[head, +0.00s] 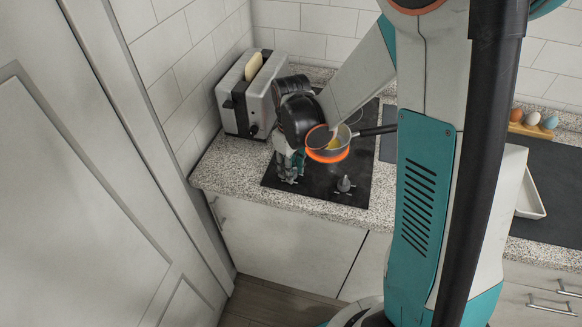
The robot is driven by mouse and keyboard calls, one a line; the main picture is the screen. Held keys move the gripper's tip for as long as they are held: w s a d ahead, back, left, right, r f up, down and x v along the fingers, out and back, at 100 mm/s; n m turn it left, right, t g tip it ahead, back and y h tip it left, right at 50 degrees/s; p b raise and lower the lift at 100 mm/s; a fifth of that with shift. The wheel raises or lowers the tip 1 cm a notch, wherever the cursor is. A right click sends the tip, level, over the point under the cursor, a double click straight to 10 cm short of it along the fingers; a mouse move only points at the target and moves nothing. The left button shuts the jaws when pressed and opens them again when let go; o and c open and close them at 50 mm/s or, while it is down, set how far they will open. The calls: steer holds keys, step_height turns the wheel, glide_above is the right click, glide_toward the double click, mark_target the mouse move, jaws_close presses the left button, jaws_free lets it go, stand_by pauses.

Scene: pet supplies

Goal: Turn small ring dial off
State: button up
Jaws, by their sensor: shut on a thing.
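The black cooktop (318,186) is set into the speckled counter. A small pan (349,139) with something yellow in it stands on a ring (328,156) that glows orange. My gripper (289,177) points down at the front left of the cooktop, left of the glowing ring. It is shut on what looks like the small ring dial, which its fingers hide almost wholly, so the dial's turn cannot be read. A second dial (345,185), grey with an upright grip, stands free on the cooktop to the right of my gripper.
A toaster (243,108) with bread (253,66) in it stands behind and left of my gripper. The pan's dark handle (376,131) reaches right, close to my arm. Several eggs in a holder (530,130) and a white tray (529,197) are at the right.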

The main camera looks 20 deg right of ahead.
steer(key=n+b, duration=0.1)
steer(key=n, duration=0.5)
steer(key=shift+n, duration=0.4)
steer(key=n, duration=0.6)
steer(key=shift+n, duration=0.4)
steer(key=o, duration=1.1)
steer(key=shift+c, duration=0.2)
steer(key=shift+r, duration=0.1)
step_height(320, 180, up, 12)
